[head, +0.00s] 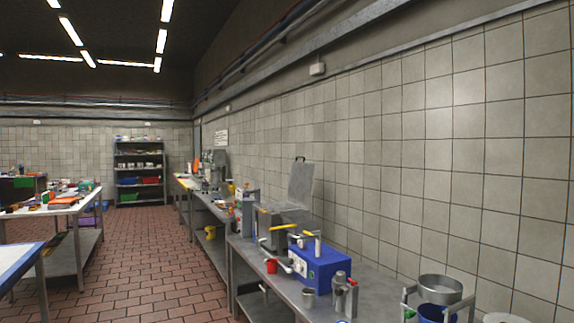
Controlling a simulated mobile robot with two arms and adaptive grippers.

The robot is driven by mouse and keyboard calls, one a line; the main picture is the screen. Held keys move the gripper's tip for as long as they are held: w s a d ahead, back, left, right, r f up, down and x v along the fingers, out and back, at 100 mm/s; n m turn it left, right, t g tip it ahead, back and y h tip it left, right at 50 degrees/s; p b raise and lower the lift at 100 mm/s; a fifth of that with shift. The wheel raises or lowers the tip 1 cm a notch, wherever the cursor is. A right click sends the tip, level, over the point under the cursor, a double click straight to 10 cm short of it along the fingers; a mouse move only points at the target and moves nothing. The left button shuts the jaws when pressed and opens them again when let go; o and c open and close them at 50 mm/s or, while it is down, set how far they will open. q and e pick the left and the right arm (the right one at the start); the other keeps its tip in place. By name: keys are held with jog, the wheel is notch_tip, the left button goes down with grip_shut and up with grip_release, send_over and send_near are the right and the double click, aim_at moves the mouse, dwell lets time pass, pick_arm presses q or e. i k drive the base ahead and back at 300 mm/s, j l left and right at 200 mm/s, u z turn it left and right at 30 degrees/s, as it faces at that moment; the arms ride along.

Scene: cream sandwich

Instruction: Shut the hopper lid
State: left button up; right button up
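A grey flat lid (301,184) with a dark handle on its top edge stands raised and upright, close to the tiled wall. It stands behind a grey metal machine body (269,226), which looks like the hopper, on the steel counter on the right. The lid is open. The inside of the hopper cannot be seen from here. Neither of my grippers shows in the head view.
A blue machine (322,268) with yellow-handled levers sits on the steel counter (380,293) in front of the hopper. A metal pot (440,288) is at lower right. The brick floor (150,265) left of the counter is clear.

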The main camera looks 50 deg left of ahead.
aim_at(300, 185)
jog(key=i+j+u, duration=0.2)
jog(key=j+u, duration=0.2)
jog(key=i+j+u, duration=0.4)
jog(key=k+j, duration=0.1)
